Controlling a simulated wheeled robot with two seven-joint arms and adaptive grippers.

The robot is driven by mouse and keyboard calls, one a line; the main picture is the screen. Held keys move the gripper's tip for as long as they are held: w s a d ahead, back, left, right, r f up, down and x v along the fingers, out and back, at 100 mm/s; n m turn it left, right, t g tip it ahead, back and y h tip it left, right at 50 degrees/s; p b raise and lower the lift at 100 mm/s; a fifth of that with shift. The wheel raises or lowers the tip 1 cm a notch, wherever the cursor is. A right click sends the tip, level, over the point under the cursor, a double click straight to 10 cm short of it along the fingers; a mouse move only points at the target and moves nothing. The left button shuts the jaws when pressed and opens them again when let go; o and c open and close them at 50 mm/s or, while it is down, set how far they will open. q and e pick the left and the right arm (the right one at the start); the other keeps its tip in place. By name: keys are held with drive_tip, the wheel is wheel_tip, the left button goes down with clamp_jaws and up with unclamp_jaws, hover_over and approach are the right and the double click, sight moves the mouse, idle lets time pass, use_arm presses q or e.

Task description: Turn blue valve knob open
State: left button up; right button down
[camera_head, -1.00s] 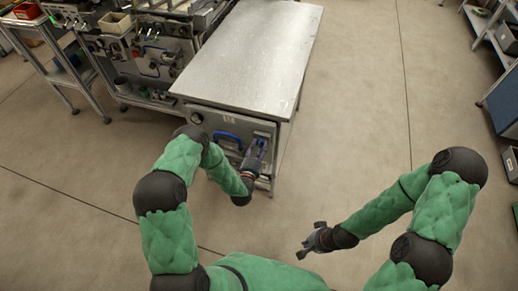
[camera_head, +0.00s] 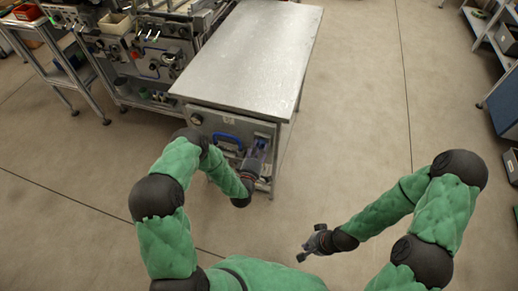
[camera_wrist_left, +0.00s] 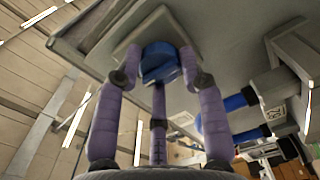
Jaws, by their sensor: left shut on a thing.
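The blue valve knob (camera_wrist_left: 160,62) sits on a square pale plate on a grey panel in the left wrist view. My left gripper (camera_wrist_left: 160,70) has its purple fingers on both sides of the knob and is shut on it. In the head view my left gripper (camera_head: 262,144) is at the right part of the cabinet front, and the knob cannot be made out clearly there. My right gripper (camera_head: 311,241) is open and empty over the floor, away from the cabinet.
A blue handle (camera_head: 228,137) is on the cabinet front left of my left gripper. A bare metal tabletop (camera_head: 255,55) lies above it. A machine bench (camera_head: 150,50) stands at the left.

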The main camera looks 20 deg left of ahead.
use_arm(q)
drive_tip(key=o, duration=1.1)
drive_tip(key=shift+w+d, duration=0.1)
drive_tip(key=shift+d, duration=0.1)
drive_tip(key=shift+o, duration=0.2)
drive_tip(key=shift+a, duration=0.1)
drive_tip(key=shift+s+f, duration=0.1)
drive_tip(key=shift+s, duration=0.45)
drive_tip(key=s, duration=1.1)
drive_tip(key=shift+a, duration=0.2)
